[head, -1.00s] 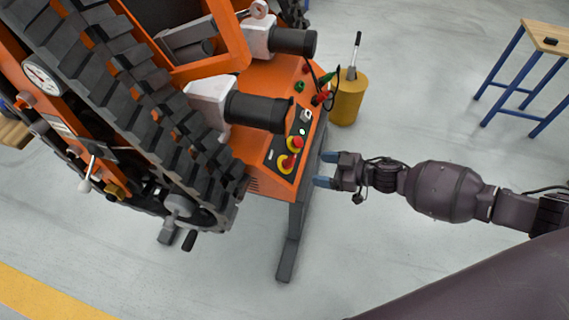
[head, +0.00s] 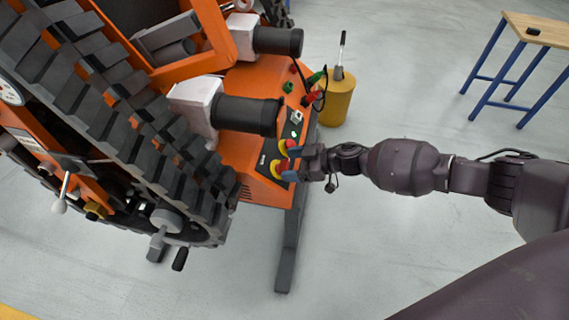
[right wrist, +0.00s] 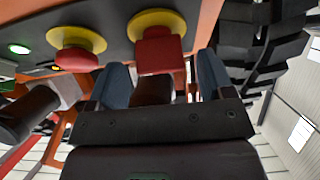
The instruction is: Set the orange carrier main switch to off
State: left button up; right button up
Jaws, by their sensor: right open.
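The orange carrier (head: 262,88) stands at the left and centre of the head view, its dark control panel facing my right arm. The main switch, a red block-shaped handle on a yellow round plate, shows in the head view (head: 278,168) and the right wrist view (right wrist: 158,53). My right gripper (head: 292,163) is open at the panel. In the right wrist view its blue fingers (right wrist: 163,64) lie left and right of the red handle's lower part. I cannot tell whether they touch it. My left gripper is not in view.
A round red button on a yellow plate (right wrist: 76,48) sits close beside the switch, with a lit green lamp (right wrist: 19,48) beyond it. A yellow drum (head: 337,100) and a blue-legged table (head: 535,28) stand farther back. Open floor lies right.

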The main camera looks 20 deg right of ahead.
jog(key=shift+x, duration=0.95)
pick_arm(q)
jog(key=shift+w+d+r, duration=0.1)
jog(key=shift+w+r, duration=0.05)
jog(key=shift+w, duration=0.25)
pick_arm(e)
jog(key=c, duration=0.9)
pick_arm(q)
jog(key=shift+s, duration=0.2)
